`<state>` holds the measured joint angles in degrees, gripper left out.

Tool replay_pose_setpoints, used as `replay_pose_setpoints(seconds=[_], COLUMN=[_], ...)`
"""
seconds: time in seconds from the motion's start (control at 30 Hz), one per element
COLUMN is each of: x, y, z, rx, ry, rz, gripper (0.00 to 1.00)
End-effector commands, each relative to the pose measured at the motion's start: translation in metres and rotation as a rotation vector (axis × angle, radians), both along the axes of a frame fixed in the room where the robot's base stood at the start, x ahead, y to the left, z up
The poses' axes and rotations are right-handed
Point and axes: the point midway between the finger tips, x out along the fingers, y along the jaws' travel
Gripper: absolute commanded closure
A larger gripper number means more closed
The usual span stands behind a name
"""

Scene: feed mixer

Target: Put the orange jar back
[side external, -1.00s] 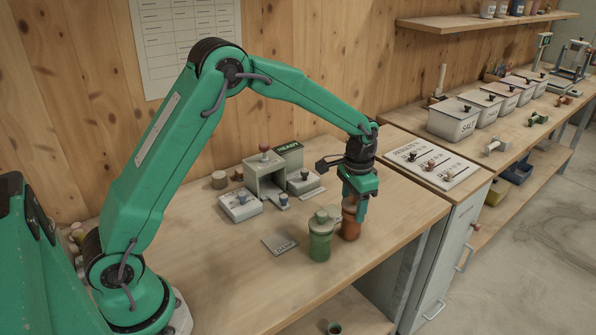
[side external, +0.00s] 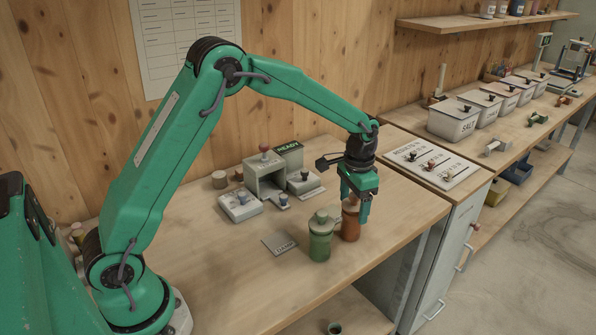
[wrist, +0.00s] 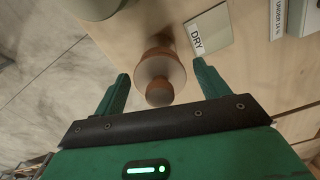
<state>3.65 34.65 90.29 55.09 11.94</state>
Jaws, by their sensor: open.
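The orange jar (side external: 350,226), with a rounded knob on its lid, stands upright on the wooden bench. In the wrist view the jar (wrist: 160,72) is seen from above between the two green fingers, with a gap on each side. My gripper (side external: 355,208) is open around the jar's upper part; in the side view a finger partly hides the jar. The wrist view shows the open fingertips (wrist: 162,80). A card reading DRY (wrist: 207,36) lies beside the jar.
A green jar (side external: 320,240) stands close to the orange jar's left. A small card (side external: 280,243) lies left of it. A grey device with a READY sign (side external: 289,150) stands behind. A results board (side external: 432,164) lies to the right. The bench's front edge is near.

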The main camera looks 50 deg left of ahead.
Motion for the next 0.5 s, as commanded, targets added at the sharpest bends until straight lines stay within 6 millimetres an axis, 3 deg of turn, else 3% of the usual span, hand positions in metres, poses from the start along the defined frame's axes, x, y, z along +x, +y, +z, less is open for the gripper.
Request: replay_pose_setpoints(seconds=[0.5], x=[0.001], y=[0.000], z=[0.075], rx=[0.000], ry=[-0.005], rz=[0.000], gripper=[0.26])
